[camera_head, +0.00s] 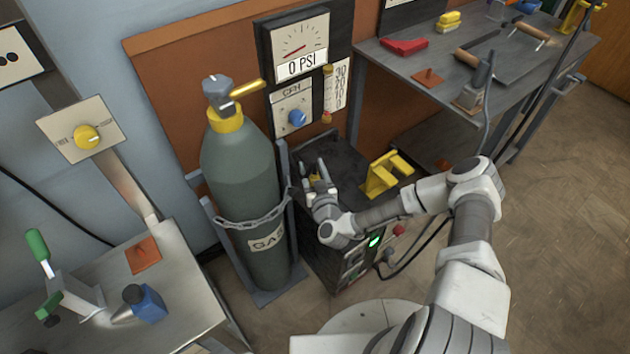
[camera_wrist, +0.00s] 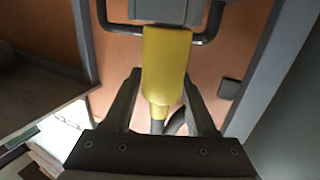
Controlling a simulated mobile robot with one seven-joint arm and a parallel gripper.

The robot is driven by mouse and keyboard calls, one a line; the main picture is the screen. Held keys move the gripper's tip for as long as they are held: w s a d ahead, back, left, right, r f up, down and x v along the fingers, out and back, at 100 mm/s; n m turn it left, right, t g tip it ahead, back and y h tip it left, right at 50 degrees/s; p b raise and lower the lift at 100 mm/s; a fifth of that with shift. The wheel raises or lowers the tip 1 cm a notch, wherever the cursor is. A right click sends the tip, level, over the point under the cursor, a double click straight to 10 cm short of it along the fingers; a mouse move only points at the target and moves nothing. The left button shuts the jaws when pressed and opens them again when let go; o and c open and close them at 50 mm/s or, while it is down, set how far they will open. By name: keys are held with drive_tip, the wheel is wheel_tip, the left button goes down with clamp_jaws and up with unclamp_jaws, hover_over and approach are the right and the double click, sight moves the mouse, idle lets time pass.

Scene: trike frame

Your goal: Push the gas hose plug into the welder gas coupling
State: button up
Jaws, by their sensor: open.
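The yellow gas hose plug (camera_wrist: 167,60) stands between the fingers of my gripper (camera_wrist: 160,78) in the wrist view. The fingers are open, with gaps on both sides of the plug. A dark hose (camera_wrist: 176,122) bends away from the plug's narrow end. The plug's wide end meets a grey block (camera_wrist: 165,10) with dark bar handles, which seems to be the welder gas coupling. How deep the plug sits is hidden. In the head view my gripper (camera_head: 314,172) is over the dark welder (camera_head: 340,155), with a small yellow bit (camera_head: 317,178) between its fingers.
A gas cylinder (camera_head: 240,175) chained in a rack stands just left of the welder. A yellow bracket (camera_head: 386,174) stands on the welder's right side. The gauge panel (camera_head: 299,45) reads 0 PSI behind. Workbenches stand left (camera_head: 185,290) and right (camera_head: 390,65).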

drive_tip(key=shift+c, duration=0.4)
clamp_jaws()
drive_tip(key=s+d+r+p, duration=0.2)
drive_tip(key=d+r+p, duration=0.3)
drive_tip(key=d+r, duration=0.6)
drive_tip(key=shift+s+d, duration=0.15)
drive_tip(key=shift+d, duration=0.1)
drive_tip(key=shift+r, duration=0.15)
drive_tip(key=shift+r+p, duration=1.95)
drive_tip(key=shift+r, duration=0.65)
